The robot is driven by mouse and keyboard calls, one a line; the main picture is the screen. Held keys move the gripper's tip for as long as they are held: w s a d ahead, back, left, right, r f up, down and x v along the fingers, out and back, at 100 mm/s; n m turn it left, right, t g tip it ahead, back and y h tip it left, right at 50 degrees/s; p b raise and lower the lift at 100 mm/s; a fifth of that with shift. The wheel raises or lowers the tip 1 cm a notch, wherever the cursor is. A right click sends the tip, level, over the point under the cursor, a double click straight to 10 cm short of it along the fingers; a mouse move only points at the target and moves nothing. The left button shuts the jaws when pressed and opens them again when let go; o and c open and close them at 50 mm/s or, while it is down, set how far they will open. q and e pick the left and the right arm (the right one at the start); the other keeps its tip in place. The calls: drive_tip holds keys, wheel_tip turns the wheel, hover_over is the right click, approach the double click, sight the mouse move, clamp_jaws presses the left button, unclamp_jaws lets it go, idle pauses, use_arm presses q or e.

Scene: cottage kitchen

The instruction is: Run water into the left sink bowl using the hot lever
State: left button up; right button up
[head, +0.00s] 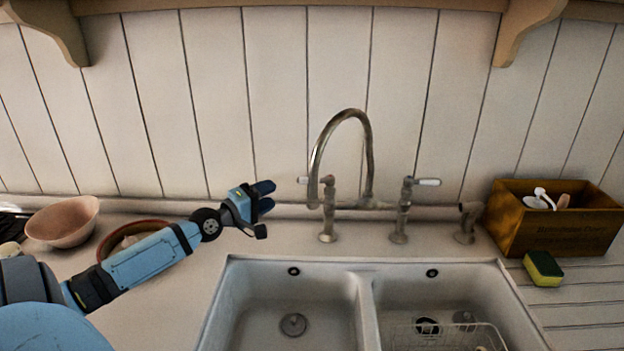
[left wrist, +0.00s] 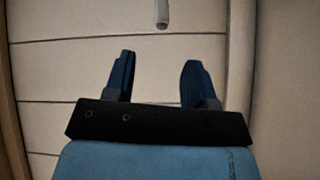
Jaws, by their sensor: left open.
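The bridge tap (head: 369,150) has a tall curved spout whose open end hangs on the left side, towards the left bowl; no water shows. The left lever (head: 304,180), with a white handle pointing left, sits on the left pillar; I take it as the hot lever. The right lever (head: 428,182) points right. The left sink bowl (head: 262,308) is empty, with its drain in view. My left gripper (head: 268,196) is open and empty, just left of the left lever, apart from it. In the left wrist view a pale handle end (left wrist: 162,14) lies ahead, beyond the open fingers (left wrist: 159,68).
A pink bowl (head: 62,222) and a brown-rimmed dish (head: 112,240) stand on the left counter by my arm. The right bowl (head: 500,300) holds a wire rack. A wooden box (head: 556,232) and a sponge (head: 543,268) are at right. The panelled wall is close behind the tap.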

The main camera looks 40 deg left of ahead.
sight(303, 179)
use_arm(q)
drive_tip(key=w, duration=0.4)
drive_tip(key=w+d+p, duration=0.1)
drive_tip(key=w, duration=0.2)
drive_tip(key=w+p, duration=0.1)
drive_tip(key=w, duration=0.3)
drive_tip(key=shift+w+d+r, duration=0.15)
drive_tip(key=shift+w+r, duration=0.05)
drive_tip(key=shift+w, duration=0.15)
drive_tip(key=shift+w+d, duration=0.1)
drive_tip(key=shift+w, duration=0.7)
clamp_jaws()
